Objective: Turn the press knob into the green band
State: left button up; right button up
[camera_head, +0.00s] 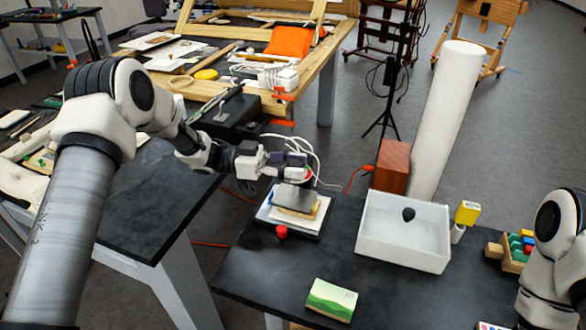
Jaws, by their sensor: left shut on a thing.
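The small press (295,200) stands on the near black table, with a dark upper plate above a pale layer and a dark base. My left gripper (298,167) reaches in from the left and is shut at the top of the press, on what appears to be the press knob. The fingers hide most of the knob. A small red and green patch (308,173) shows just beyond the fingertips; how the knob lines up with the green band is too small to tell. A red ball (281,231) sits at the front of the press. My right gripper is out of view.
A white tray (375,246) holding a dark lump (408,214) stands right of the press. A green and white box (331,299) lies in front. A yellow-topped item (466,213) and a wooden block tray (513,262) are at right. White cables run behind the gripper.

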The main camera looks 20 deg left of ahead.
aim_at(296, 162)
pick_arm(q)
jog(key=m+g+b, duration=0.1)
jog(key=g, duration=0.1)
jog(key=m+g+b, duration=0.1)
jog(key=m+g, duration=0.1)
jog(key=g, duration=0.1)
jog(key=shift+f, duration=0.35)
jog(key=shift+d+r+m+g+b, duration=0.15)
jog(key=shift+m+g+b, duration=0.65)
jog(key=shift+g, duration=0.5)
jog(key=o, duration=1.2)
jog(key=shift+c, duration=0.2)
jog(key=shift+w+d+r, duration=0.1)
jog(key=shift+r, duration=0.15)
notch_tip(296, 162, up, 10)
jog(key=shift+f, duration=0.15)
